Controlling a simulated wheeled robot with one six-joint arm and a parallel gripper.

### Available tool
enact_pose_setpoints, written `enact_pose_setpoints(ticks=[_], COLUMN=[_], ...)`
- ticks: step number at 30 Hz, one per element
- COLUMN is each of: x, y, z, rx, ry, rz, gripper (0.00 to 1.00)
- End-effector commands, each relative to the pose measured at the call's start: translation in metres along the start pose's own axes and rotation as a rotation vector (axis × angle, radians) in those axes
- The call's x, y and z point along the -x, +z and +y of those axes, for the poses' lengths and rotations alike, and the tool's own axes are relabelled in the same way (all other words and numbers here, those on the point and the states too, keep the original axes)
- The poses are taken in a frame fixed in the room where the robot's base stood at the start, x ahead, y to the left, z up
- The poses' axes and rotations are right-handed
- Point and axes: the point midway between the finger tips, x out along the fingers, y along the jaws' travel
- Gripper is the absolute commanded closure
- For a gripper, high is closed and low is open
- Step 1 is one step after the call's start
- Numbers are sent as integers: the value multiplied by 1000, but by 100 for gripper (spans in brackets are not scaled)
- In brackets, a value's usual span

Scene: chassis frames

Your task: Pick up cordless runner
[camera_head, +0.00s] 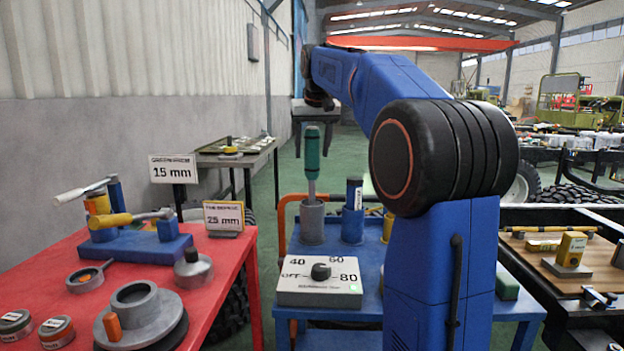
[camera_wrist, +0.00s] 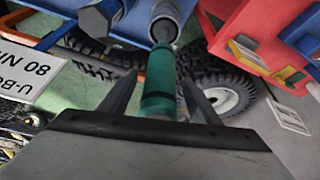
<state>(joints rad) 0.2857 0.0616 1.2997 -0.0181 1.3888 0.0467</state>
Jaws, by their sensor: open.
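A tool with a teal handle (camera_head: 312,150) and grey shaft stands upright in a grey cup (camera_head: 312,222) on the blue cart. I take it for the cordless runner, but no readable label confirms this. My gripper (camera_head: 312,157) points down above the cup, with one finger on each side of the handle. In the wrist view, the teal handle (camera_wrist: 159,82) lies between the spread fingers of my gripper (camera_wrist: 161,78), with gaps on both sides. The cup shows beyond it, at the top.
A dial box (camera_head: 320,285) sits at the cart's front. The red table (camera_head: 235,262) with tools and signs is at left. A parts bench (camera_head: 530,258) is at right.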

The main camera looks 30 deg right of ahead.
Motion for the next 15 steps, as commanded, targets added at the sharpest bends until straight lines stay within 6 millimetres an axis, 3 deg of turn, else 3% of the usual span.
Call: enact_pose_setpoints(ticks=[6, 13, 15], x=[-1, 0, 0], y=[0, 0, 0], z=[0, 0, 0], rx=[0, 0, 0], ry=[0, 0, 0], rz=[1, 1, 1], gripper=[46, 100, 100])
